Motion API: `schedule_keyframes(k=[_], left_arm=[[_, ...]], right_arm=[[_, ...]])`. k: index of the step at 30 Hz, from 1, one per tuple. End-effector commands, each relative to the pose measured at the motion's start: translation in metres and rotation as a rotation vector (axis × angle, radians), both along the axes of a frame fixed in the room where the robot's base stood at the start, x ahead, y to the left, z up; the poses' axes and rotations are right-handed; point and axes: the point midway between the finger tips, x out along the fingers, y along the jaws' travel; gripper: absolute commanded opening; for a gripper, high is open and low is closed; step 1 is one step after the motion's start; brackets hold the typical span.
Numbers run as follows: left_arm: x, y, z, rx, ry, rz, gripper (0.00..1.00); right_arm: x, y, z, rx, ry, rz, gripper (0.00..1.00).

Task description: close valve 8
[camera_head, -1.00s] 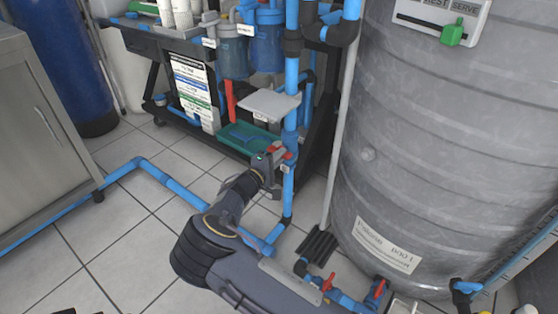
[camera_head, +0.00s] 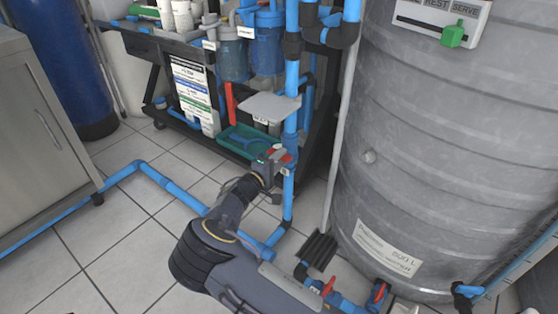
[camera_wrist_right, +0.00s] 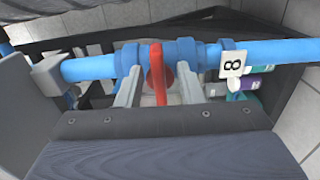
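Valve 8 has a red handle (camera_wrist_right: 157,75) on a blue pipe (camera_wrist_right: 90,68). A white tag reading 8 (camera_wrist_right: 232,64) hangs on the pipe right of the handle in the right wrist view. My right gripper (camera_wrist_right: 160,88) is open, with one finger on each side of the handle and a visible gap on both sides. The handle stands across the pipe in that view. In the head view my right gripper (camera_head: 270,162) is at the upright blue pipe (camera_head: 289,185) and hides most of the valve. My left gripper is not in view.
A large grey tank (camera_head: 440,150) stands close on the right. A black rack (camera_head: 320,130) with blue filter housings (camera_head: 266,52) is behind the pipe. A grey shelf plate (camera_head: 272,106) juts out above the gripper. A floor pipe (camera_head: 165,180) crosses the tiles on the left.

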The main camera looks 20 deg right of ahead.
Motion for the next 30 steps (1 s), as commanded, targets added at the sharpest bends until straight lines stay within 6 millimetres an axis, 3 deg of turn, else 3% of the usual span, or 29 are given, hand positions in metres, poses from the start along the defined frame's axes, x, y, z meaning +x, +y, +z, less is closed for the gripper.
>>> schedule_keyframes(k=[5,18,30], left_arm=[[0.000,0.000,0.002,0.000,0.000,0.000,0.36],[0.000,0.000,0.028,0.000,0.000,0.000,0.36],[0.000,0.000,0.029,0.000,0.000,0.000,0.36]], right_arm=[[-0.002,0.003,0.001,-0.001,0.000,0.001,0.34],[-0.042,0.055,0.002,-0.001,0.000,0.002,0.34],[-0.048,0.062,0.000,0.000,0.000,0.000,0.34]])
